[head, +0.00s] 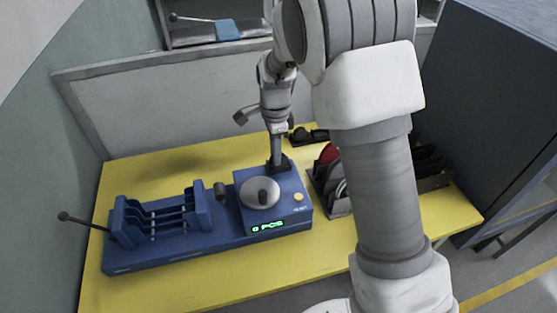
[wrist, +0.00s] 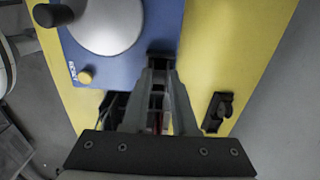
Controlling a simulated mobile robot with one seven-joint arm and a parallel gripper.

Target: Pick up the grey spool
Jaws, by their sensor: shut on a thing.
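My gripper (head: 278,160) points down at the back edge of the blue machine (head: 290,213). In the wrist view its fingers (wrist: 158,72) are close together over that edge, with a small dark thing (wrist: 160,48) at their tips. The fingers hide most of it, and I cannot tell whether it is the grey spool. A dark grey cylinder (head: 220,190) stands at the machine's left side, apart from my gripper. No other thing shows clearly as a grey spool.
A silver disc with a knob (head: 260,198) and a yellow button (head: 298,197) are on the machine. A blue rack (head: 160,217) stands left on the yellow table (head: 180,169). Dark slotted holders (head: 430,168) stand right, behind my arm. A black fixture (wrist: 218,112) sits nearby.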

